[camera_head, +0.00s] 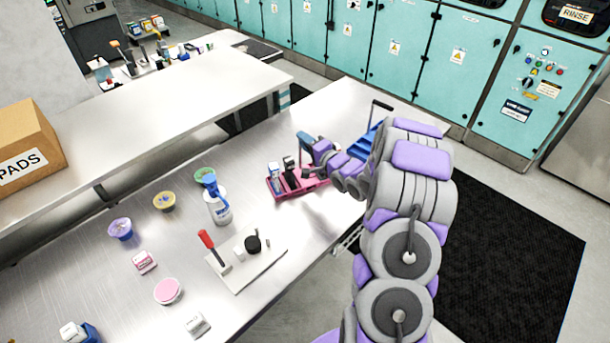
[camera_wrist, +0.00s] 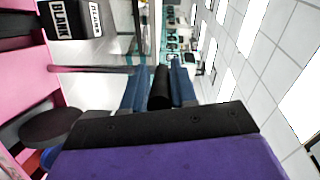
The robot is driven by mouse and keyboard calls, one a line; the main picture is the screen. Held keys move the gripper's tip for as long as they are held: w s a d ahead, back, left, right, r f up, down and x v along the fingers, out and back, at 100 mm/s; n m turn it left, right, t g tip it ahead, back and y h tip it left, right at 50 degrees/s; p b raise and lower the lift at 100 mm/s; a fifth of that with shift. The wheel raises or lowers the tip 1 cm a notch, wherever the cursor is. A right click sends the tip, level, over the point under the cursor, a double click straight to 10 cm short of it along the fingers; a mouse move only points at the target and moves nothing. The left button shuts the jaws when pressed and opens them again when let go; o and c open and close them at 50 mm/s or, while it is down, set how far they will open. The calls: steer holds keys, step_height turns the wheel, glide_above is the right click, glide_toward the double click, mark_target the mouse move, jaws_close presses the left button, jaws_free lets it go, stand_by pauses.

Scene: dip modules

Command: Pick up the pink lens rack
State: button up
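The pink lens rack (camera_head: 285,194) sits on the metal table, with a white-and-blue bottle and dark items in it. Its pink side also fills the left edge of the wrist view (camera_wrist: 28,72). My gripper (camera_head: 305,145) is over the rack's far right part, and my arm hides much of that end. In the wrist view, the two blue fingers of my gripper (camera_wrist: 160,75) lie close on either side of a black rounded bar (camera_wrist: 160,90), which looks like a handle. I cannot tell whether they press on it. The head view shows no clear gap under the rack.
A blue rack (camera_head: 367,142) with a black handle stands just behind my gripper. A spray bottle (camera_head: 217,203) stands left of the pink rack. A board (camera_head: 245,262) with a red-handled tool lies in front. Cups and small boxes are spread at the left.

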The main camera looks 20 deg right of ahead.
jaws_close()
steer(key=shift+f, duration=0.1)
steer(key=shift+s+f, duration=0.1)
steer(key=shift+s, duration=0.05)
stand_by(0.8)
